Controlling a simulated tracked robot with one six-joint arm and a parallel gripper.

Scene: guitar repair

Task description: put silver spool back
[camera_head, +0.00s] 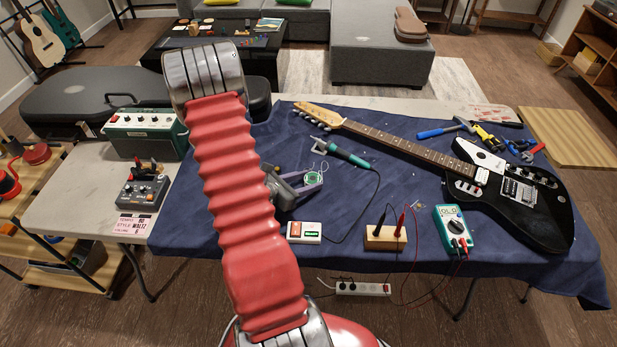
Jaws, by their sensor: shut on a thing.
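My gripper (308,187) shows just right of my red arm, low over the middle of the blue mat (400,255). Its grey body is partly hidden behind the arm. Its pale fingers are shut on a small round thing, which looks like the silver spool (313,177). The spool is small in view and partly covered by the fingers. I cannot tell whether it touches the mat. A thin wire loop shows just above it. A wooden rack (62,272) at the left edge holds red spools (36,154).
A green-handled soldering iron (347,155) lies close right of my gripper. A white-framed box (304,232), a wooden block with leads (385,238), a multimeter (454,228) and a black guitar (520,205) are on the mat. An amplifier (146,133) and pedal (143,191) stand left.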

